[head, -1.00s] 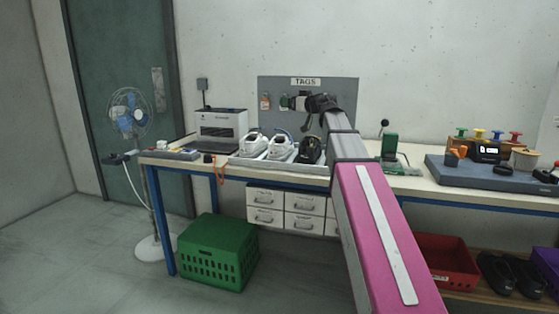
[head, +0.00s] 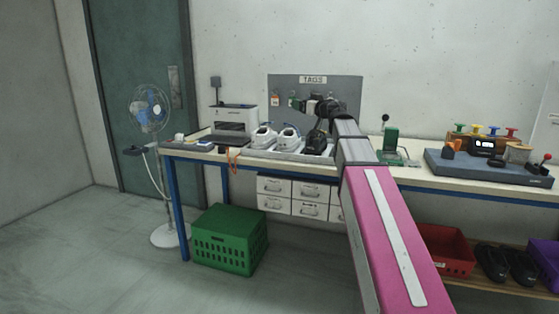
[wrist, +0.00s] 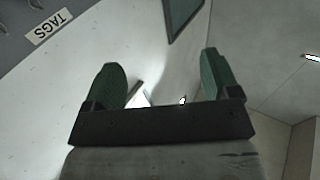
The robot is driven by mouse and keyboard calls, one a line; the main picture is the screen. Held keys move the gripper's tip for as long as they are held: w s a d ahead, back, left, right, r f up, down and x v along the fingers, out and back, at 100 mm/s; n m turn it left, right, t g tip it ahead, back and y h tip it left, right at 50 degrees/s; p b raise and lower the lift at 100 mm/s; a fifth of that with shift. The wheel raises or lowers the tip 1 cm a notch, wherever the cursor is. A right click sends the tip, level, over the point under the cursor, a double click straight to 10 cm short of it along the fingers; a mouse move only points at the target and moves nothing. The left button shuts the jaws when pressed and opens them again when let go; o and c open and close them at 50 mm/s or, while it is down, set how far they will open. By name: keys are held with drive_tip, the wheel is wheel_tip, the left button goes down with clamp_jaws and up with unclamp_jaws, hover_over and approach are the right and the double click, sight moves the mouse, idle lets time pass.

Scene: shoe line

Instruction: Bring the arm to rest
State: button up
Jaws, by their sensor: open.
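My arm, with its pink link, reaches from the lower right over the bench in the head view. Its dark end and my gripper (head: 318,106) are up in front of the grey TAGS board (head: 350,92), above the shoes; the fingers are hard to make out there. In the wrist view my gripper (wrist: 164,85) has its two green fingers wide apart with nothing held between them. The wall and the TAGS sign (wrist: 50,26), upside down, show beyond the fingers.
The bench (head: 420,180) carries a white printer (head: 234,120), white shoes (head: 264,137), a black shoe (head: 316,142), a green stand (head: 391,140) and a blue-grey board (head: 480,168) of stamps. A green crate (head: 228,240) and a fan (head: 150,110) stand left.

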drive_tip(key=s+d+f+m+h, duration=0.2)
drive_tip(key=d+f+m+h, duration=0.25)
drive_tip(key=f, duration=0.55)
drive_tip(key=s+d+f+m+h, duration=0.25)
drive_tip(key=d+f+h, duration=0.3)
drive_tip(key=f, duration=0.45)
drive_tip(key=s+d+f+m+h, duration=0.1)
drive_tip(key=d+f+m+h, duration=0.4)
drive_tip(key=f, duration=0.6)
drive_tip(key=s+a+f+n+g, duration=0.1)
drive_tip(key=s+f+n+g, duration=0.1)
drive_tip(key=s+f+g, duration=1)
drive_tip(key=s+a+f+n+g+y, duration=0.1)
drive_tip(key=s+a+f, duration=0.1)
drive_tip(key=s+f, duration=0.5)
drive_tip(key=s+a+f+n+g+y, duration=0.1)
drive_tip(key=s+a+f+y, duration=0.1)
drive_tip(key=s+f, duration=0.5)
drive_tip(key=shift+s+a+g, duration=0.15)
drive_tip(key=shift+a+g, duration=0.25)
drive_tip(key=shift+a, duration=0.05)
drive_tip(key=shift+f, duration=0.1)
